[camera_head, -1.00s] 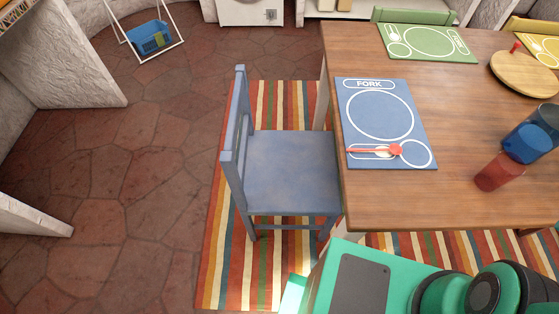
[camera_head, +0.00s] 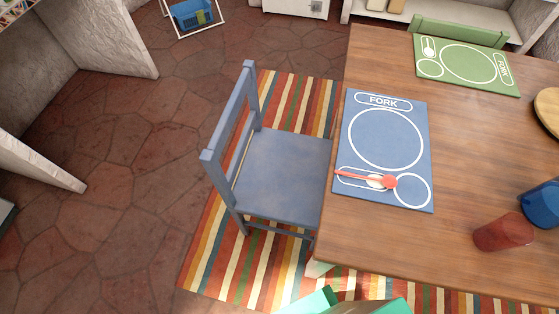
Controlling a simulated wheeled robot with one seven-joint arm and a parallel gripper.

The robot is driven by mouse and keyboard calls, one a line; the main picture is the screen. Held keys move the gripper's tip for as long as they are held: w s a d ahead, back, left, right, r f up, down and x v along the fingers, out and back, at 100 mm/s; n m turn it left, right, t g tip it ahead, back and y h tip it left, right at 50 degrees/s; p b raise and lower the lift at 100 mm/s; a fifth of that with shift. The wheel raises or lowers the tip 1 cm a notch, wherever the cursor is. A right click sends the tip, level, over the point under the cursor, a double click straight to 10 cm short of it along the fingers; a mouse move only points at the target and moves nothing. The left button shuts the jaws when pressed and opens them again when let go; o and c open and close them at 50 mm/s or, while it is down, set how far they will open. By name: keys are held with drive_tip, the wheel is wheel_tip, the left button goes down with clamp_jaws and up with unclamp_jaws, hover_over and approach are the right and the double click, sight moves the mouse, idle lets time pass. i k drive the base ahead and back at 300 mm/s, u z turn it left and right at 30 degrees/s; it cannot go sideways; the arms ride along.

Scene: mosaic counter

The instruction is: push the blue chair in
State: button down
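The blue chair (camera_head: 282,172) stands upright on the striped rug at the left side of the wooden table (camera_head: 460,190). Its backrest (camera_head: 232,135) is on the left, away from the table, and its seat faces the table. The seat's right edge meets the table's left edge in the picture; whether any of it is under the tabletop is hidden. Green parts of my own body (camera_head: 365,306) show at the bottom edge, below the chair and apart from it. My gripper's fingers cannot be made out in this view.
A blue placemat (camera_head: 385,130) with a red spoon (camera_head: 380,181) lies before the chair. A green chair (camera_head: 458,32) is behind the table. Stone floor (camera_head: 110,190) left of the chair is clear.

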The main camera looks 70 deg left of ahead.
sight(281, 179)
drive_tip(key=z, duration=0.6)
drive_tip(key=k, duration=2.4)
drive_tip(key=u, duration=2.25)
drive_tip(key=i, duration=1)
